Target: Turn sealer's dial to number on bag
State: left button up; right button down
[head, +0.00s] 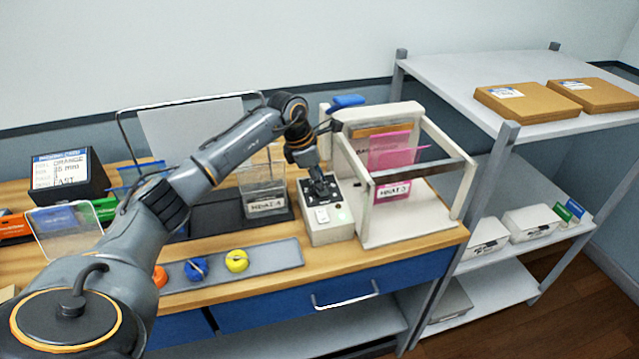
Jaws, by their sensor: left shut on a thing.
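The sealer (455,190) is a white open frame on the wooden bench. A pink bag (395,150) hangs in it, with a white label that seems to read HEAT and a number too small to be sure of. The light grey control box (326,232) stands at the sealer's left side. My left gripper (319,190) points down onto the top of this box and is shut, apparently on the dial. The gripper hides the dial and its setting. My right gripper is not in view.
A clear bag (262,172) with a HEAT label stands in a black holder left of the box. A grey strip (278,256) holds yellow, blue and orange rolls in front. A black box with an order card (62,171) is far left. A shelf rack (440,75) stands right.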

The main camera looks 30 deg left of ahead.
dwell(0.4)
pick_arm(q)
jog(key=o, duration=1.1)
jog(key=shift+o, duration=0.2)
